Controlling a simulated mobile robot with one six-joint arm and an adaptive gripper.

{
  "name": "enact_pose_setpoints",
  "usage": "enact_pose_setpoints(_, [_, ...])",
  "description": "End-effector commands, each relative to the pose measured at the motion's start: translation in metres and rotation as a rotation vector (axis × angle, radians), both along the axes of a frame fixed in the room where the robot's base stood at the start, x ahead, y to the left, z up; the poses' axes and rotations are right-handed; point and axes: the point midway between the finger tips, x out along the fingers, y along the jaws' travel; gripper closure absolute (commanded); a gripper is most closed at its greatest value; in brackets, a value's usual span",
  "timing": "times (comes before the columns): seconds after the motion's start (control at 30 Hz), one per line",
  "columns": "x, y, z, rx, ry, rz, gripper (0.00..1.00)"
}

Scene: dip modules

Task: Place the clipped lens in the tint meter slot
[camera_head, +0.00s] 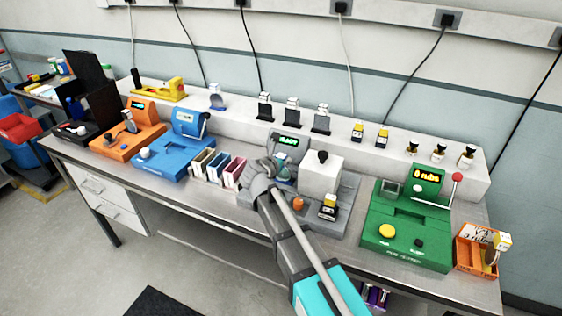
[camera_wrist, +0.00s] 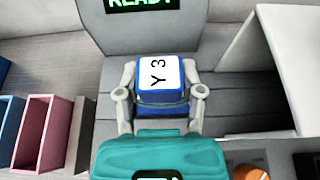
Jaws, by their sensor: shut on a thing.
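My gripper (camera_wrist: 160,104) is shut on a small blue clip block (camera_wrist: 161,96) with a white top marked "Y 3". One finger presses on each side of the block. Any lens under the block is hidden. In the head view my gripper (camera_head: 268,174) is over a grey machine (camera_head: 345,188) with a lit READY display, which also stands behind the block in the wrist view (camera_wrist: 190,30). I cannot read a tint meter label on any machine, and no slot shows under the block. I cannot tell whether the block touches the machine.
A white box (camera_head: 321,172) with a black knob stands just right of my gripper. Coloured slotted holders (camera_head: 218,168) stand close on the left. A blue machine (camera_head: 172,155), an orange machine (camera_head: 128,140) and a green machine (camera_head: 408,228) share the bench. An orange bin (camera_head: 474,258) is at the right end.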

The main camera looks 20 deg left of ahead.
Motion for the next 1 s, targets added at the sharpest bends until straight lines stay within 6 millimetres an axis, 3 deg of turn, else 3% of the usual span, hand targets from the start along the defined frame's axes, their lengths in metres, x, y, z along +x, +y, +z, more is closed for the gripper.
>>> enact_pose_setpoints(0.3, [0.0001,0.0000,-0.0038,0.000,0.000,0.000,1.00])
enact_pose_setpoints(0.33, [0.0000,-0.0001,-0.0030,0.000,0.000,0.000,0.46])
enact_pose_setpoints(0.5, [0.0001,-0.0001,-0.0025,0.000,0.000,0.000,0.15])
enact_pose_setpoints(1.0, [0.0001,-0.0001,-0.0008,0.000,0.000,0.000,0.15])
